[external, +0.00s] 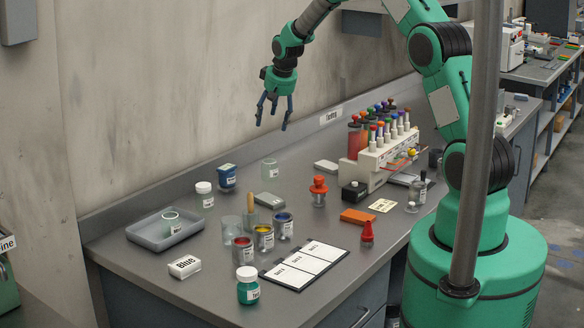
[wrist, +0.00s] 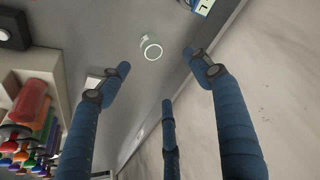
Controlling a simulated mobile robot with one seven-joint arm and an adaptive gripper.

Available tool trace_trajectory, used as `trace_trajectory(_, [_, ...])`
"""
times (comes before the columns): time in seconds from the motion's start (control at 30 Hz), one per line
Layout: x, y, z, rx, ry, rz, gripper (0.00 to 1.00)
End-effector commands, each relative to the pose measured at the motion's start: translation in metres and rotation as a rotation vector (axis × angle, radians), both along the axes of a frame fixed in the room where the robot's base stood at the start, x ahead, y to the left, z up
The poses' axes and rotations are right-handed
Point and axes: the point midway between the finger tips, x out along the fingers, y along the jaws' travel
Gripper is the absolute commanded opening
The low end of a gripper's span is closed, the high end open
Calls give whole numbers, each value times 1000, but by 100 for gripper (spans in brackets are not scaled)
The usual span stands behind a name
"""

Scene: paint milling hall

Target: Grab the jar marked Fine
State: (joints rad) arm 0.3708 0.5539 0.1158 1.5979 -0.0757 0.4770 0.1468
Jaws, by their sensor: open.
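My gripper (external: 274,112) is open and empty, pointing down, high above the back of the grey bench. Its blue fingers (wrist: 160,78) frame a small clear jar (wrist: 150,47) that stands on the bench below. Other jars are a white-lidded jar (external: 204,195), a blue-topped jar (external: 227,178), a small clear jar (external: 171,223) in the grey tray and a teal jar with a white lid (external: 248,287) at the front. I cannot read "Fine" on any jar label.
A rack (external: 384,152) of coloured bottles stands right of the gripper. Paint cans (external: 264,238) and a labelled card (external: 305,264) fill the front middle. The grey tray (external: 146,239) is at left. The back wall (external: 180,90) rises close behind. A partly cut-off sign ending "ine" (external: 8,243) is far left.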

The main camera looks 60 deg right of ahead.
Motion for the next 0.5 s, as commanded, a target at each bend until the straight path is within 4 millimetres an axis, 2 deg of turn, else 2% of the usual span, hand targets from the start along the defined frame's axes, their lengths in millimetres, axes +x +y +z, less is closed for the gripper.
trace_trajectory(0.03, [4, -9, -14, 2, 5, -9, 64])
trace_trajectory(0.2, [14, -30, -43, 3, 6, -29, 64])
trace_trajectory(0.33, [17, -37, -55, 4, 6, -36, 64])
trace_trajectory(0.5, [19, -39, -58, 4, 5, -39, 64])
